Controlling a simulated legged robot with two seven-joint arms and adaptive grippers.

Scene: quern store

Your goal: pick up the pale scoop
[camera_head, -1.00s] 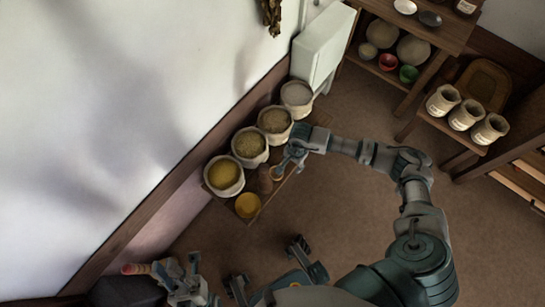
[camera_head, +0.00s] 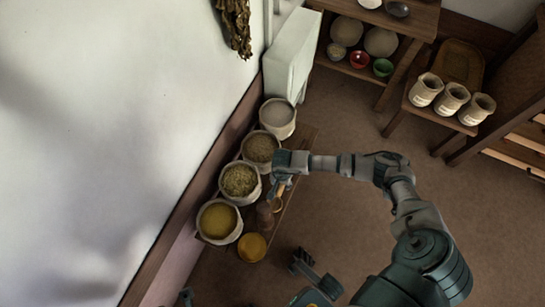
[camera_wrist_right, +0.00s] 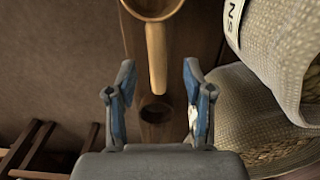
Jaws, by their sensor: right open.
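The pale scoop (camera_wrist_right: 157,50) is light wood. In the right wrist view its bowl is cut off by the top edge and its handle points down towards the gap between my fingertips. In the head view the scoop (camera_head: 278,203) is small, partly hidden by my right gripper (camera_head: 279,186), beside the sacks. The handle's end lies close to the fingertips; I cannot tell the depth gap. Grey and blue parts of mine show at the head view's bottom edge; the left gripper's state is unclear.
Sacks of grain (camera_head: 240,181) stand in a row along the wall, close to my right gripper. A yellow-topped pot (camera_head: 252,247) and a brown vessel (camera_head: 265,214) are near it. The floor between is free.

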